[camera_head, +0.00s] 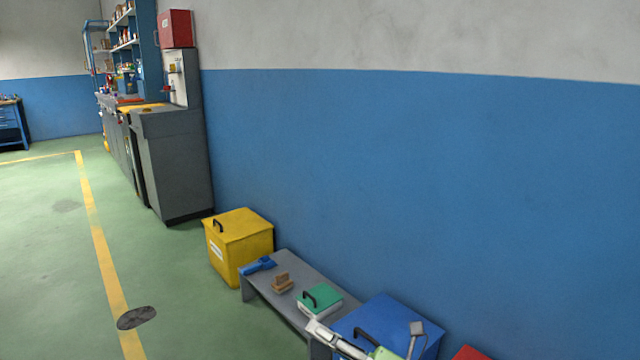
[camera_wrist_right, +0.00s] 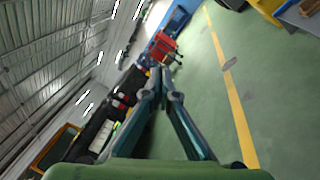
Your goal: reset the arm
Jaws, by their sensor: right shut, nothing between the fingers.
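My right gripper (camera_head: 316,327) enters at the bottom of the head view, in front of the bench and the blue box. Its fingers point to the upper left and are closed with nothing between them. In the right wrist view the two fingers of this gripper (camera_wrist_right: 165,78) come together at their tips, above the green gripper body. Most of my right arm is outside the head view. My left gripper is in neither view.
A grey bench (camera_head: 300,269) along the blue wall holds a blue tool (camera_head: 258,265), brown blocks (camera_head: 282,283) and a green case (camera_head: 320,300). A yellow box (camera_head: 240,245) and a blue box (camera_head: 390,320) stand beside it. Green floor (camera_head: 185,290) is open at left.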

